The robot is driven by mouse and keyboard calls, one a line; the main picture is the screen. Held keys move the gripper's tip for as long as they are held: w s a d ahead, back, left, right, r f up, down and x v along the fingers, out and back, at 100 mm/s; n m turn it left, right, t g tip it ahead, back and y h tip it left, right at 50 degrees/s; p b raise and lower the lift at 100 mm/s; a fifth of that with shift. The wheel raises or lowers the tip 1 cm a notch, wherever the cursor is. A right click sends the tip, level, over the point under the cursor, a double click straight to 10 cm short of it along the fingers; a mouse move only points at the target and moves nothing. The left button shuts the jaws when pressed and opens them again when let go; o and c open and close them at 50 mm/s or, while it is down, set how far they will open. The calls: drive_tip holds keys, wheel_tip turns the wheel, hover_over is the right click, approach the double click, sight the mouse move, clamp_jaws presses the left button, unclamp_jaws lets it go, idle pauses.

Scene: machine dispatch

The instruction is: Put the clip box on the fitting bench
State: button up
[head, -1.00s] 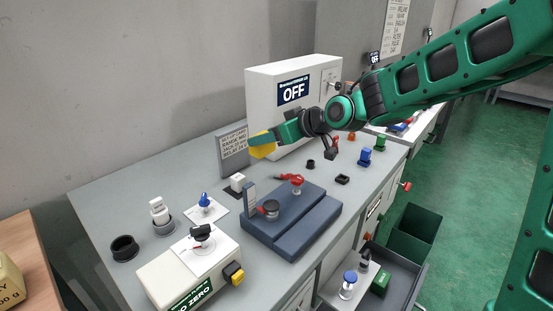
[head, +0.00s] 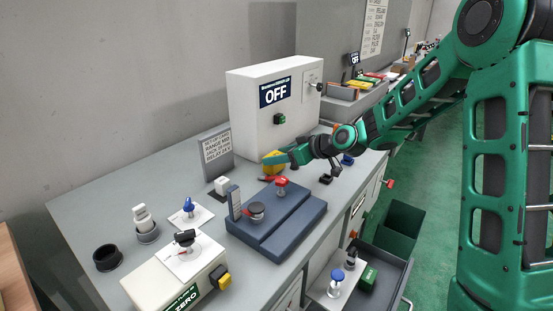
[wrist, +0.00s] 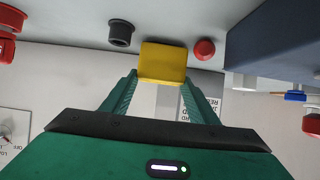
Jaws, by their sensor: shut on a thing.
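A yellow box (wrist: 163,63), the only thing here that could be the clip box, sits between the fingertips of my gripper (wrist: 158,88) in the wrist view. In the head view, my gripper (head: 290,156) is shut on the yellow box (head: 274,161), partly hidden behind the fingers. It is over the grey bench (head: 95,205), in front of the white cabinet marked OFF and behind the dark blue block fixture. No label names this bench as the fitting bench. Whether the box touches the bench top is unclear.
The white cabinet (head: 243,110) and a grey sign (head: 217,150) stand behind. The blue fixture (head: 300,222) with red and black knobs fills the middle. A zero box (head: 150,285) is at front left. An open drawer (head: 388,268) juts out at the right. Bare bench lies at left.

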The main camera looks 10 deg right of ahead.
drive_tip(key=shift+f, duration=0.25)
drive_tip(key=o, duration=1.1)
drive_tip(key=shift+f, duration=0.1)
drive_tip(key=shift+c, duration=0.2)
drive_tip(key=v, duration=1.2)
drive_tip(key=s+d+f+m+g+h, duration=0.3)
drive_tip(key=s+d+f+m+h, duration=0.15)
drive_tip(key=s+d, duration=0.65)
drive_tip(key=s+d+m+g+h, duration=0.1)
drive_tip(key=s+d+m+g, duration=0.1)
drive_tip(key=s, duration=0.7)
drive_tip(key=s+d+m+g+h, duration=0.1)
drive_tip(key=s+d+m+g, duration=0.1)
drive_tip(key=s+d+m, duration=0.3)
drive_tip(key=s+d+m+g+h, duration=0.1)
drive_tip(key=s+d+m, duration=0.3)
drive_tip(key=s, duration=1)
drive_tip(key=shift+d+g+h, duration=0.3)
drive_tip(key=shift+g+h, duration=0.1)
drive_tip(key=shift+h, duration=0.05)
